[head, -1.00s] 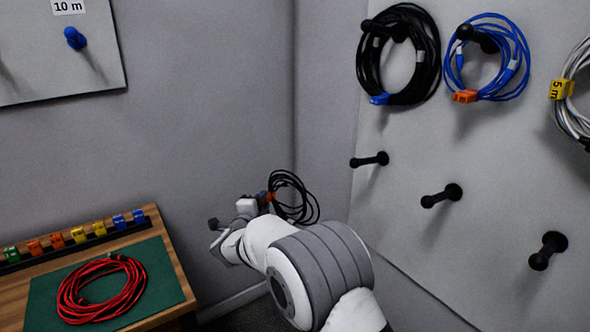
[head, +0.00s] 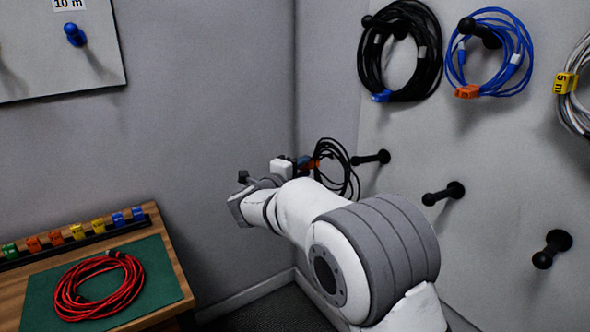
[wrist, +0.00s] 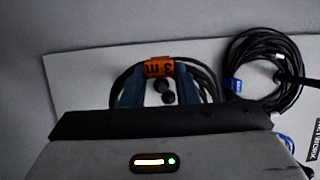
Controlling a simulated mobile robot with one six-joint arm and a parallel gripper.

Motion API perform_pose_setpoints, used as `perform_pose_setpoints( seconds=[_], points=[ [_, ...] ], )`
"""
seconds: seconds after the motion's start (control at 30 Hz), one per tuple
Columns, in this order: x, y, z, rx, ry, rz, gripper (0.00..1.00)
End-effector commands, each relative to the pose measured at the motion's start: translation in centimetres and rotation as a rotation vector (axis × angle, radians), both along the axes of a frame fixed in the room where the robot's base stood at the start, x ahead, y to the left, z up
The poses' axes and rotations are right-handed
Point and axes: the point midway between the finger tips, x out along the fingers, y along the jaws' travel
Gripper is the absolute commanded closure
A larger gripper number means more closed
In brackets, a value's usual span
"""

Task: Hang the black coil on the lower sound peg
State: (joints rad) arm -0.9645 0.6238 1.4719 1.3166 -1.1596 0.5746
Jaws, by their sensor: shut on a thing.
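My gripper (head: 303,163) is shut on the black coil (head: 345,178) at its orange tag and holds it in the air in front of the right wall. In the wrist view the orange tag (wrist: 158,67) reads "3 m" and lies between the blue fingers. A small black peg (wrist: 163,90) shows through the coil's loop there; I cannot tell whether the coil is around it. In the head view the leftmost lower peg (head: 370,158) is just right of the coil. No sound label is readable.
Another black coil (head: 400,62) with a blue tag and a blue coil (head: 488,60) hang above. Two more bare pegs, the middle one (head: 443,193) and the right one (head: 552,248), stick out lower right. A red coil (head: 98,288) lies on the green mat (head: 160,262).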

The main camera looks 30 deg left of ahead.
Motion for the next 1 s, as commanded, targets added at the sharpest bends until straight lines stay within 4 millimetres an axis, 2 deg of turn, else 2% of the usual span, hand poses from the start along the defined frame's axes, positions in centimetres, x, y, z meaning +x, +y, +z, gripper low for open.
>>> perform_pose_setpoints(
  seconds=[1.0],
  points=[
    [6.3, -3.8, -1.0, 0.0, 0.0, -0.004, 1.0]
  ],
)
